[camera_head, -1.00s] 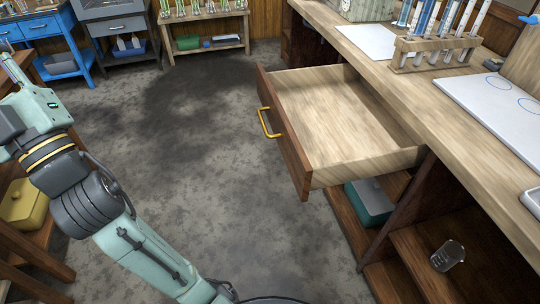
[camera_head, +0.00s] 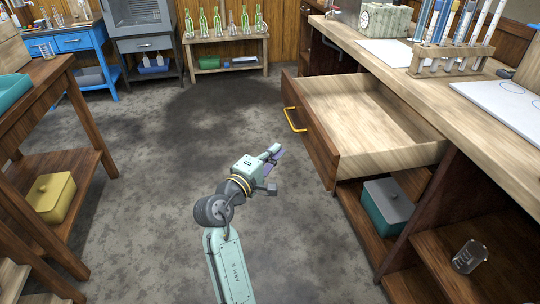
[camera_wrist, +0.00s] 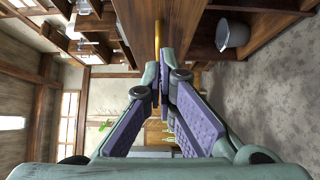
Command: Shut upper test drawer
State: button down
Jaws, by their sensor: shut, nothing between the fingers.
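The upper test drawer (camera_head: 372,122) is pulled out from under the long wooden bench and looks empty. Its dark wooden front carries a yellow bar handle (camera_head: 294,119). My gripper (camera_head: 276,153) is shut and empty, in front of the drawer and a little left of its handle, apart from it in the head view. In the wrist view my gripper's purple-padded fingers (camera_wrist: 160,90) come together, and a yellow handle (camera_wrist: 157,40) shows beyond the tips. The wrist view is turned on its side.
The bench top (camera_head: 395,63) carries a test tube rack (camera_head: 450,58). A wooden table (camera_head: 55,90) with a yellow box (camera_head: 50,197) stands left. The floor between is clear.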

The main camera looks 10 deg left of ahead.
aim_at(305, 132)
jog(key=w+d+p, duration=0.1)
jog(key=w+d, duration=0.4)
jog(key=shift+w+r, duration=0.1)
jog(key=shift+w, duration=0.15)
jog(key=shift+w+d+p, duration=0.15)
jog(key=shift+d+p, duration=0.15)
jog(key=shift+d, duration=0.25)
jog(key=shift+w+d, duration=0.1)
